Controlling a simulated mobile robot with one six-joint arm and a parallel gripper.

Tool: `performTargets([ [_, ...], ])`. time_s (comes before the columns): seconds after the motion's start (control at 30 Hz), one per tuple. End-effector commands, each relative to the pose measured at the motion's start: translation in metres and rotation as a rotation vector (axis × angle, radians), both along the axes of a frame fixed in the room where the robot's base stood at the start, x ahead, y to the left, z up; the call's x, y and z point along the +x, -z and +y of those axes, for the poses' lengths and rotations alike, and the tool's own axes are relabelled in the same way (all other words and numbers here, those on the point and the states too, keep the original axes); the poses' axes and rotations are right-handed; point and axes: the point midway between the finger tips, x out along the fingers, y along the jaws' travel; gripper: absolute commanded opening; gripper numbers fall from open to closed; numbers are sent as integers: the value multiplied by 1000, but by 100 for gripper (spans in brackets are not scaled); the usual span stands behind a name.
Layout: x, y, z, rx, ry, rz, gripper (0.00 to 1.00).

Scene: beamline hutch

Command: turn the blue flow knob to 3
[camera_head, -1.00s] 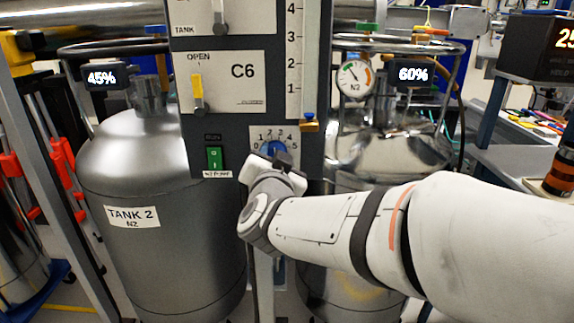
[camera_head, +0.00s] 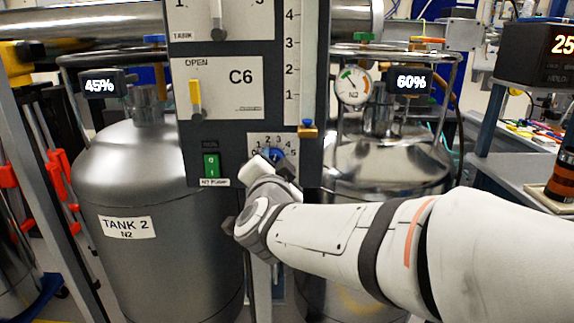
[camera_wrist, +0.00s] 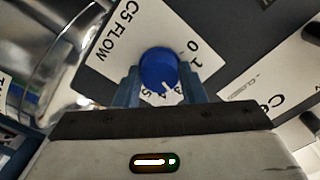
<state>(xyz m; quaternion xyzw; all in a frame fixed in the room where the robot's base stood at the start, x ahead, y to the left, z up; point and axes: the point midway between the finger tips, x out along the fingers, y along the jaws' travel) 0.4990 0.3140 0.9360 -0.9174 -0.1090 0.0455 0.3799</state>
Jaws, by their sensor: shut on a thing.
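The blue flow knob (camera_wrist: 158,68) sits on the white C5 FLOW dial plate (camera_wrist: 120,45) in the wrist view. My gripper (camera_wrist: 160,88) has its two blue fingers on either side of the knob and is shut on it. A white pointer mark on the knob faces my gripper, near the higher digits; the fingers partly hide these, so I cannot tell the exact reading. In the head view the knob (camera_head: 273,155) shows on the lower panel, with my gripper (camera_head: 276,166) covering its lower part.
A green pump switch (camera_head: 211,165) is left of the dial. The C6 plate (camera_head: 240,77) with a yellow lever is above. TANK 2 (camera_head: 160,265) stands at left, a shiny tank with an N2 gauge (camera_head: 353,85) at right.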

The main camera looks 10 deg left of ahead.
Motion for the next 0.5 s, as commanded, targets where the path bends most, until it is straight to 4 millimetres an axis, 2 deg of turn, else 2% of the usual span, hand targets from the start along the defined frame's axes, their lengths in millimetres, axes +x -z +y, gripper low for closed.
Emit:
performTargets([
  [0.07, 1, -6, -1, 5, 5, -10, 14],
  [0.1, 1, -6, -1, 5, 5, -10, 39],
  [0.33, 0, -3, -1, 2, 2, -5, 58],
  [0.5, 0, -2, 0, 1, 1, -3, 59],
])
